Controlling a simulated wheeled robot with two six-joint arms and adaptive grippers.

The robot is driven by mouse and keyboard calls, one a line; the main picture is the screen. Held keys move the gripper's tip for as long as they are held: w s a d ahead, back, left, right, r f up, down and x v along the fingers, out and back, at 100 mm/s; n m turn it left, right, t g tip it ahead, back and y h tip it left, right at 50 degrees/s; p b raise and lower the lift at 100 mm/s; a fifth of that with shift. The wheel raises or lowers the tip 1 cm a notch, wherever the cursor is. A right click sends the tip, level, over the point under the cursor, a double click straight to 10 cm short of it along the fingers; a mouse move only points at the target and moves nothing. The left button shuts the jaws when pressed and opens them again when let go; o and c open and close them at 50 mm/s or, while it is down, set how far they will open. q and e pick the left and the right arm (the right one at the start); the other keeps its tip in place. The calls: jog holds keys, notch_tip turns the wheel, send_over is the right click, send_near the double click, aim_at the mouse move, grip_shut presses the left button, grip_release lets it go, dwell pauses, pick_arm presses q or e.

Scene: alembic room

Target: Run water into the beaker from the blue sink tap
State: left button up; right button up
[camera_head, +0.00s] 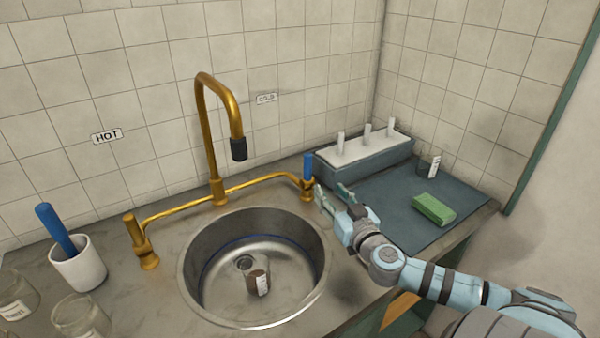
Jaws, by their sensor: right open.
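The blue tap handle (308,167) stands upright on the right end of the brass faucet, beside the COLD label. The brass spout (222,95) arches up and ends in a dark nozzle (238,149) above the round steel sink (200,262). No water stream shows. My right gripper (329,194) is open and empty, just right of and below the blue handle; whether it touches is unclear. My left gripper is out of view.
Clear glass beakers (80,316) stand at the lower left, near a white cup (78,264) holding a blue rod (56,229). A green sponge (433,209) and a glass lie on the dark mat (385,208) at right, before a rack (362,155). A brass tap (136,240) stands left.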

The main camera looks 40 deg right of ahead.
aim_at(309, 167)
jog(key=p+x, duration=0.1)
jog(key=x, duration=0.6)
jog(key=p+x, duration=0.1)
jog(key=x, duration=0.6)
jog(key=shift+w+a+f, duration=0.1)
jog(key=shift+w, duration=0.3)
grip_shut()
